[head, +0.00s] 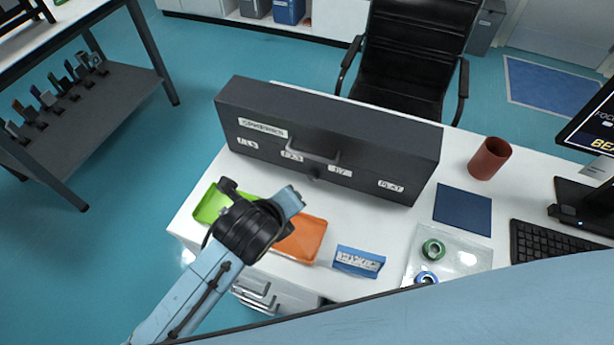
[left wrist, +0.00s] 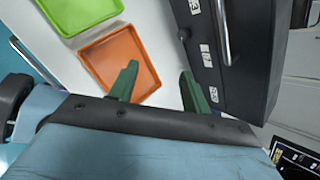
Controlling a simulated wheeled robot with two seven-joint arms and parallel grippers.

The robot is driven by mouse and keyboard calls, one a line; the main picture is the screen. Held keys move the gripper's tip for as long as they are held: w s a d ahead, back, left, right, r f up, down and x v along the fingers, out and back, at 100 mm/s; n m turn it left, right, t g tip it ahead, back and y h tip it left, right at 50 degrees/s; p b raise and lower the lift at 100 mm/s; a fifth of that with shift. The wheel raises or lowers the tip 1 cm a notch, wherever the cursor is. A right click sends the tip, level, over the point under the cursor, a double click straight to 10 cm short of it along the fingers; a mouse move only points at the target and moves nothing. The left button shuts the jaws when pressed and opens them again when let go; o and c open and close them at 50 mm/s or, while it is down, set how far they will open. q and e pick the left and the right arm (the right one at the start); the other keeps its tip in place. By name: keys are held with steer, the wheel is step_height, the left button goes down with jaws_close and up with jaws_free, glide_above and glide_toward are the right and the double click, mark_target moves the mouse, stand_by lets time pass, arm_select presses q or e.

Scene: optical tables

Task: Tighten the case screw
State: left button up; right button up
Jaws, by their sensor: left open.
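The case (head: 330,143) is a long dark grey box with white labels, standing on the white desk. It has a handle on its front face. A small dark round knob, seemingly the case screw (head: 315,173), sticks out of that face below the handle. In the left wrist view the knob (left wrist: 184,34) shows on the edge of the case (left wrist: 235,70), beyond the fingertips. My left gripper (left wrist: 158,83) is open, its two green fingers apart with nothing between them. In the head view its fingers are hidden behind the wrist. My right gripper is not in view.
A green tray (head: 210,205) and an orange tray (head: 303,240) lie near my left wrist. A blue labelled packet (head: 358,262), a clear tray with tape rolls (head: 465,262), a blue pad (head: 463,209) and a red-brown cup (head: 489,159) are to the right. A keyboard (head: 550,242) stands far right.

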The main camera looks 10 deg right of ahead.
mark_target(312, 177)
arm_select(q)
steer(key=w+d+f+m+b, duration=0.1)
steer(key=w+d+f+m, duration=0.2)
steer(key=w+m, duration=0.1)
steer(key=w+d+f+m+b, duration=0.2)
steer(key=w+d+f+m, duration=0.1)
steer(key=w, duration=0.1)
steer(key=w+d+f+m+t+b, duration=0.1)
steer(key=w+d+f+m, duration=0.2)
steer(key=m, duration=0.1)
steer(key=shift+w+f+m, duration=0.3)
steer(key=shift+w+f, duration=0.1)
